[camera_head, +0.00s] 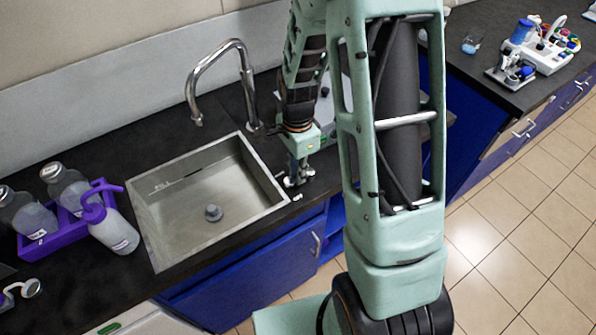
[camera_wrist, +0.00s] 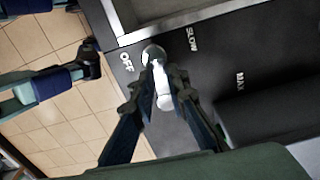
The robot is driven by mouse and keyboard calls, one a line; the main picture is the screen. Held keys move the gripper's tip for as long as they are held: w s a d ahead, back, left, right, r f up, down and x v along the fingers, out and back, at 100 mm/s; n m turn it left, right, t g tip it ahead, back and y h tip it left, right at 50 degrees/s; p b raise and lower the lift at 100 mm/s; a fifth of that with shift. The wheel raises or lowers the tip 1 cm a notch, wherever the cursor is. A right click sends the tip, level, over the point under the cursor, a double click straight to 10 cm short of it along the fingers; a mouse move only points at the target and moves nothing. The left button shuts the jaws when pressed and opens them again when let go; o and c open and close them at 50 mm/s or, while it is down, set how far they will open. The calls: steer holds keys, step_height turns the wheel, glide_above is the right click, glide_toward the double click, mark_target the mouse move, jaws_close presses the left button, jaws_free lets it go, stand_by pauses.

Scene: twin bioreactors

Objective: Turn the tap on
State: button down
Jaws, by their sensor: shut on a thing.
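The tap (camera_head: 218,82) is a curved metal spout standing at the back right of the sink. No water shows under its outlet. In the wrist view a light-coloured tap handle (camera_wrist: 163,97) with a round metal knob end stands on the dark counter, pointing near the "OFF" mark; "SLOW" and "MAX" marks lie to its right. My gripper (camera_wrist: 158,80) has its two fingers on either side of the handle and is shut on it. In the head view my gripper (camera_head: 297,180) is low over the counter, right of the sink; the handle is mostly hidden there.
The metal sink (camera_head: 150,232) is empty but for its drain plug. A purple rack (camera_head: 38,248) with several bottles stands to its left. A side counter (camera_head: 478,58) at the right holds lab devices. Tiled floor lies in front.

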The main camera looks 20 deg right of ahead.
steer(key=m, duration=0.1)
steer(key=w+m, duration=0.1)
steer(key=m, duration=0.2)
steer(key=shift+w+m, duration=0.3)
steer(key=m, duration=0.1)
steer(key=m+p, duration=0.1)
steer(key=shift+w+d+r+m, duration=0.1)
steer(key=shift+w+r+m, duration=0.05)
steer(key=shift+w+m, duration=0.2)
steer(key=shift+w+d+m+p, duration=0.1)
steer(key=shift+w+m+p, duration=0.25)
steer(key=shift+m, duration=0.35)
steer(key=shift+w+d+m+p, duration=0.1)
steer(key=shift+m+p, duration=0.35)
steer(key=shift+m, duration=0.2)
steer(key=c, duration=1.9)
jaws_free()
step_height(320, 180, up, 12)
steer(key=shift+f, duration=0.1)
